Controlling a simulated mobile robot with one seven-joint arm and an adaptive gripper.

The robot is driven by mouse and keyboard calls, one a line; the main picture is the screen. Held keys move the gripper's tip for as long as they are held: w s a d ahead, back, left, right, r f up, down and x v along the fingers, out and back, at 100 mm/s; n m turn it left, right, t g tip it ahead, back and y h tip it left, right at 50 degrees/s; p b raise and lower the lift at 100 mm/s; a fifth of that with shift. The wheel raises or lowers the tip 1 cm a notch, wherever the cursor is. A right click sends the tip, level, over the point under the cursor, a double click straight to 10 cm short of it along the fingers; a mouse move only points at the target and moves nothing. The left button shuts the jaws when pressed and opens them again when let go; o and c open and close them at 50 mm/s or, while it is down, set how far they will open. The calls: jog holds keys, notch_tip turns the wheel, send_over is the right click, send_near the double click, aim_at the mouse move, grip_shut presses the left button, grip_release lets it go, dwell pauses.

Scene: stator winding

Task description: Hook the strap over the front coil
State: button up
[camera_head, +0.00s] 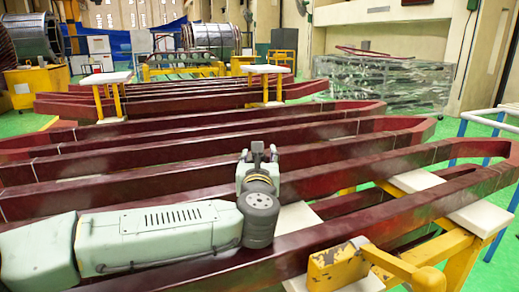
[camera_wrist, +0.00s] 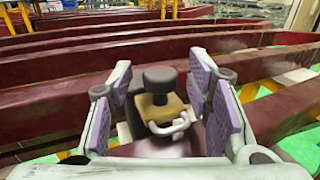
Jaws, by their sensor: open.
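The dark red coils lie as long bars side by side; the front coil (camera_head: 400,217) crosses the near part of the head view. My gripper (camera_head: 258,150) points upward and away above the coils, near the middle of the head view. In the wrist view my gripper (camera_wrist: 160,98) is open, its purple-padded fingers apart on both sides. A dark round knob on a tan block with a pale metal loop (camera_wrist: 160,107) shows between them; I cannot tell whether it touches them. I cannot make out a strap in either view.
A yellow support with a white pad (camera_head: 474,213) holds the coils at the right. A worn yellow bracket (camera_head: 337,264) stands near the front coil. A blue and white rail (camera_head: 490,122) is at the right edge.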

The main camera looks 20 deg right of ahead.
jog(key=shift+x, duration=0.9)
grip_shut()
